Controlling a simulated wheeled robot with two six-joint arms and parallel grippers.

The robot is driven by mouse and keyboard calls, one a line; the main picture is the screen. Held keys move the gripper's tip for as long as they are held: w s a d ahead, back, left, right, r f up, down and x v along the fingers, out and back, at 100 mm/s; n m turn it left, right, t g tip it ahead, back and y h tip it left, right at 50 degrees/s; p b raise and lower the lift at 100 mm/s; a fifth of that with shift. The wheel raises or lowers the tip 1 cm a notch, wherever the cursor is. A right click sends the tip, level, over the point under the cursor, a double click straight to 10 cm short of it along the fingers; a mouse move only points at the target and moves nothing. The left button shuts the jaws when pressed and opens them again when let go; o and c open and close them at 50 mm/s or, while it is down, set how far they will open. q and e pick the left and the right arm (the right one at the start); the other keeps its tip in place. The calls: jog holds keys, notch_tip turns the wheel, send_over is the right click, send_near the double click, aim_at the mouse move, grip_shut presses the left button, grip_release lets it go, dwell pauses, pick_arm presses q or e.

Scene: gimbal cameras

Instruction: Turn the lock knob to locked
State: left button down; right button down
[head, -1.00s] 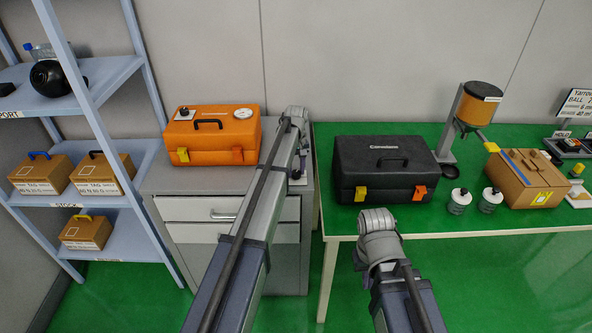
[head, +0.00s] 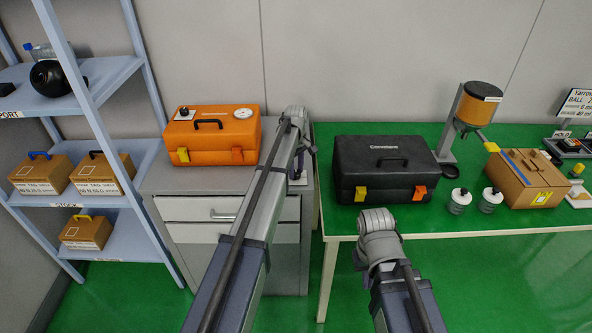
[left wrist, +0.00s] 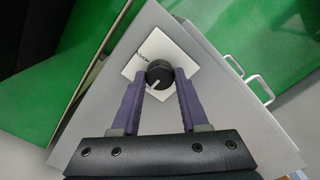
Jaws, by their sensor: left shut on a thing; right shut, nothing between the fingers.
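The lock knob (left wrist: 159,72) is a round black knob with a white pointer mark, on a white plate (left wrist: 177,55) on top of the grey cabinet (left wrist: 215,115). My left gripper (left wrist: 160,82) is shut on the knob, one purple finger on each side. In the head view my left arm reaches over the cabinet and hides the knob; a bit of the plate (head: 293,186) shows. Of my right arm only the links show; its fingers are hidden.
An orange case (head: 211,136) stands on the cabinet left of my left arm. A black case (head: 385,168) sits on the green table (head: 330,225) to the right. Blue shelves (head: 100,205) with boxes stand at the left.

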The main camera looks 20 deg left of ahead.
aim_at(296, 172)
pick_arm(q)
jog(key=shift+c, duration=2.1)
grip_release()
jog(key=shift+r, duration=0.1)
notch_tip(296, 172, up, 8)
jog(key=p, duration=0.8)
jog(key=shift+f, duration=0.2)
